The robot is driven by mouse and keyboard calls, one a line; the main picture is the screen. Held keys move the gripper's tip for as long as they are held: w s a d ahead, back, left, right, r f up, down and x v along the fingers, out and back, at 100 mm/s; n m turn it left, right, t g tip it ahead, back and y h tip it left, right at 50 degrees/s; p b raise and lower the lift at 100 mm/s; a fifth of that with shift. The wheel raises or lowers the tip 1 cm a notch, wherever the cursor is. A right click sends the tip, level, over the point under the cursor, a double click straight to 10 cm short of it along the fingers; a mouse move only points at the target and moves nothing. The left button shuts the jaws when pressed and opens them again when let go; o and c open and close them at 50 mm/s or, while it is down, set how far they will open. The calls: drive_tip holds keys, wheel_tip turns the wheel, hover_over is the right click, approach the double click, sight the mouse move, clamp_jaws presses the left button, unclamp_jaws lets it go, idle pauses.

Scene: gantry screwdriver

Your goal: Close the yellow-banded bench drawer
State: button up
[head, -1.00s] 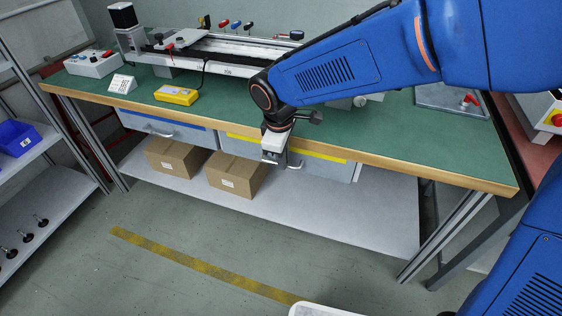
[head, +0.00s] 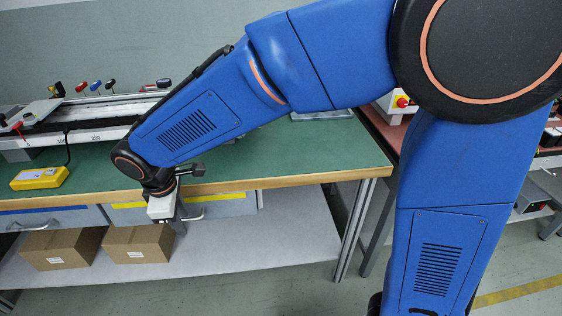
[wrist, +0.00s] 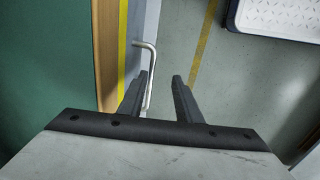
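The drawer (head: 235,206) with a yellow band (head: 218,197) is under the front edge of the green bench. Its bar handle (head: 195,216) faces the aisle. In the wrist view, the yellow band (wrist: 122,45) runs beside the bench edge, and the handle (wrist: 149,65) stands off the drawer face. My gripper (head: 172,222) is in front of the drawer, by the handle. In the wrist view my gripper (wrist: 162,82) has its fingers apart with nothing held between them. The left finger overlaps the handle's lower end; I cannot tell whether they touch. How far the drawer stands out is unclear.
The bench's wooden edge (head: 290,181) runs just above the drawer. A blue-banded drawer (head: 50,218) is at left. Two cardboard boxes (head: 138,243) (head: 62,248) sit on the lower shelf (head: 270,240). A white tray (wrist: 278,14) is across the floor in the wrist view.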

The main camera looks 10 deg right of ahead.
drive_tip(key=s+r, duration=0.4)
drive_tip(key=r, duration=1.3)
drive_tip(key=w+d+f+m, duration=0.1)
drive_tip(key=d+m, duration=0.7)
drive_tip(key=d, duration=1.9)
drive_tip(key=shift+w+t+y, duration=0.3)
drive_tip(key=shift+t+y, duration=0.1)
